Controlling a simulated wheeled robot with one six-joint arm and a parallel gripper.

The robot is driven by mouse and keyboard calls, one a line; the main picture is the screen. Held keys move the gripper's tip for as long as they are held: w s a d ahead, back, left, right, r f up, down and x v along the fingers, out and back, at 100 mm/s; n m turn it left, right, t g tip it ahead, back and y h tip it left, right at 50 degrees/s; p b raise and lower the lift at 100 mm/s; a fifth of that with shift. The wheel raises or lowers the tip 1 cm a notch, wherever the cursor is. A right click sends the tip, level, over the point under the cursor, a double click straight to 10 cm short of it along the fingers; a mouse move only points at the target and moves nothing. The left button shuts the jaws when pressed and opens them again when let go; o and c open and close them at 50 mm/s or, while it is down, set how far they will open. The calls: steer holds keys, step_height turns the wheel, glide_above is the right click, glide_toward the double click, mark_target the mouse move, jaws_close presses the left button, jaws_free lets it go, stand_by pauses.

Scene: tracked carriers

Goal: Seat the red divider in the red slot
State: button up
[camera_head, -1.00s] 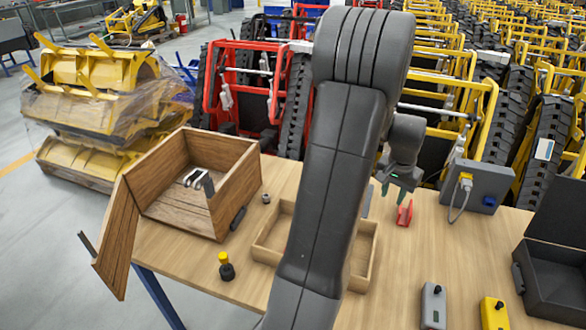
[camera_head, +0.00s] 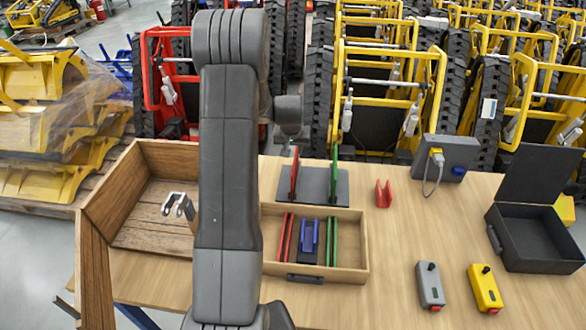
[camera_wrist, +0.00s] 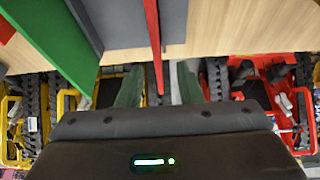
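The red divider (camera_head: 294,175) stands upright on a grey plate (camera_head: 315,187) behind the tray, left of a green divider (camera_head: 334,172). The red slot (camera_head: 285,236) is a pair of red strips at the left inside the wooden tray (camera_head: 350,270); it looks empty. In the wrist view, my gripper (camera_wrist: 158,88) is open, its two green fingers well apart. The red divider (camera_wrist: 154,40) shows between and beyond them, with a visible gap to each finger. In the head view my arm hides the fingers.
In the tray, a blue piece (camera_head: 309,236) and a green slot (camera_head: 331,240) lie right of the red slot. A wooden box (camera_head: 150,205) is at left. A red clip (camera_head: 383,193), control boxes (camera_head: 430,285) and an open black case (camera_head: 535,240) are at right.

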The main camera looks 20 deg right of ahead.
mark_target(295, 157)
steer(key=shift+x, duration=1.2)
steer(key=shift+s+p+x, duration=0.15)
steer(key=shift+p+x, duration=0.55)
steer(key=shift+x, duration=0.65)
steer(key=shift+s+p+x, duration=0.15)
steer(key=shift+p+x, duration=0.5)
steer(key=shift+x, duration=0.7)
jaws_close()
